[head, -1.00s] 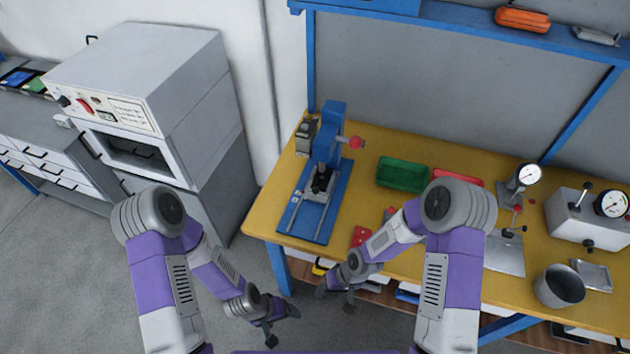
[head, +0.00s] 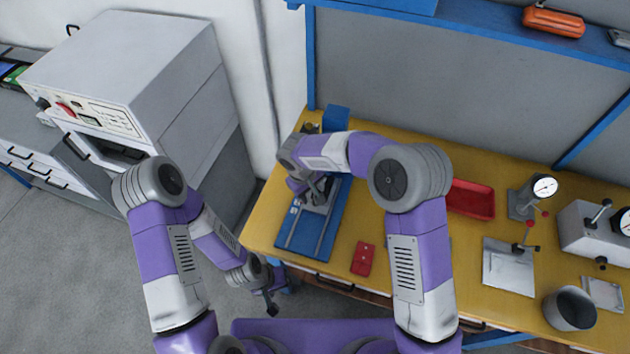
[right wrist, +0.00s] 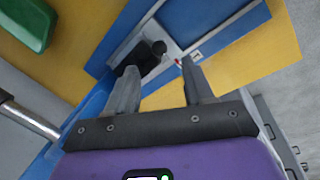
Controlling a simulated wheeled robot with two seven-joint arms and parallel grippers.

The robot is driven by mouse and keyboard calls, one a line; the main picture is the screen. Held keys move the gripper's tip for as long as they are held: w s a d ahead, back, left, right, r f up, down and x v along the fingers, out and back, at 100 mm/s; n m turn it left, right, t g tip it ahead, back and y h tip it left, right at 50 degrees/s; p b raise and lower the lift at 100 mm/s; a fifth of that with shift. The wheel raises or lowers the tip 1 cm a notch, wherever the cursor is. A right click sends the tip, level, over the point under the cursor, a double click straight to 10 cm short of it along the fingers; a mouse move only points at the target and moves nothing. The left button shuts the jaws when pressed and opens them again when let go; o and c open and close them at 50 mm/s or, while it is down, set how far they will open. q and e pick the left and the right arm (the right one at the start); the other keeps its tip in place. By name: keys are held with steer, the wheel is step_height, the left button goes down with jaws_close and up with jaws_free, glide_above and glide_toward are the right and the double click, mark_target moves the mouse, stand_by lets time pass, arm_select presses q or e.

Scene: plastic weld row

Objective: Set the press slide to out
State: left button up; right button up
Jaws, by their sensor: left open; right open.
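The blue press stands at the left end of the yellow bench, mostly hidden behind my right arm in the head view. Its blue base (head: 298,245) has pale rails and reaches toward the bench front. The grey slide plate (head: 316,209) lies on the base; in the right wrist view the slide shows with a black block and knob (right wrist: 158,48). My right gripper (right wrist: 158,66) is open, its fingers pointing at the slide with the knob just beyond the fingertips. I cannot tell whether they touch. My left gripper (head: 271,304) is open and empty, low in front of the bench.
A red block (head: 363,259) lies right of the press base. A red tray (head: 470,199), a dial gauge stand (head: 530,195) and a metal cup (head: 571,308) are farther right. A grey oven cabinet (head: 130,80) stands left. The green tray (right wrist: 27,22) is near my right wrist.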

steer(key=f, duration=0.5)
steer(key=w+d+f, duration=0.1)
steer(key=f, duration=0.1)
steer(key=shift+f, duration=0.2)
jaws_close()
